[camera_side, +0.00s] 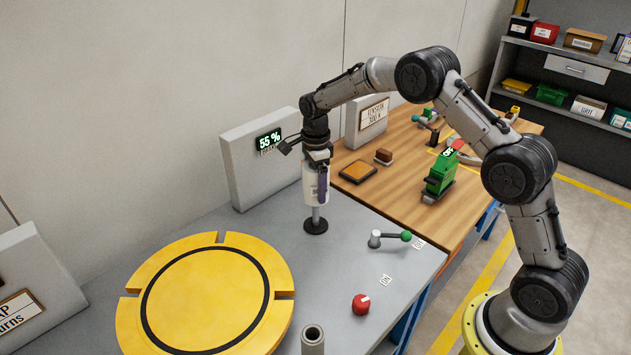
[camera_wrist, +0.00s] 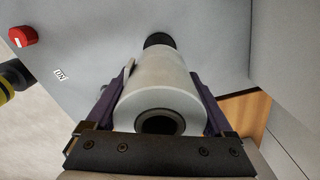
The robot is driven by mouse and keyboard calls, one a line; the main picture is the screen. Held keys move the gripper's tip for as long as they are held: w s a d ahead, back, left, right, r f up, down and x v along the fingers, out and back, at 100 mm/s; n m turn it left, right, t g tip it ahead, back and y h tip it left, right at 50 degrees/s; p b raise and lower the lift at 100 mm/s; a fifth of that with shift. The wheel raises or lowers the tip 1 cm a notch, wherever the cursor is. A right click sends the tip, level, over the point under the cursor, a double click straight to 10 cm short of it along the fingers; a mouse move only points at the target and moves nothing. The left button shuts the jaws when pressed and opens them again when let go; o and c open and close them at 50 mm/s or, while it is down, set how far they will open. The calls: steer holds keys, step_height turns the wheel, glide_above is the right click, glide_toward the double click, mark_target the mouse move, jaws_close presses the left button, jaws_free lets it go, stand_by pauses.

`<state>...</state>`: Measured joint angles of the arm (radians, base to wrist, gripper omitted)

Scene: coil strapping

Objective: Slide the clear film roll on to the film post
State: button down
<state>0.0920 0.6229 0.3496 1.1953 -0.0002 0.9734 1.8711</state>
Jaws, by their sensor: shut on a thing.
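The clear film roll (camera_side: 309,190) is a pale, whitish upright cylinder in the side view. The film post (camera_side: 316,214) shows as a short grey length below it, rising from a round black base (camera_side: 316,227). The roll is in line with the post and well above the base; I cannot tell whether the post's top is inside the core. My gripper (camera_side: 321,182) points down and is shut on the roll. In the wrist view, the purple fingers of my gripper (camera_wrist: 160,75) clasp both sides of the roll (camera_wrist: 158,88). Its near core opening is dark, and the black base (camera_wrist: 159,40) shows beyond it.
A yellow turntable (camera_side: 205,295) lies at the front left. A grey display box (camera_side: 255,165) reading 55 % stands close behind the post. A wooden bench adjoins at right.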

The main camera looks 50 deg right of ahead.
steer(key=shift+f, duration=2.5)
steer(key=shift+f, duration=0.2)
steer(key=shift+f, duration=1.8)
jaws_free()
steer(key=shift+f, duration=0.15)
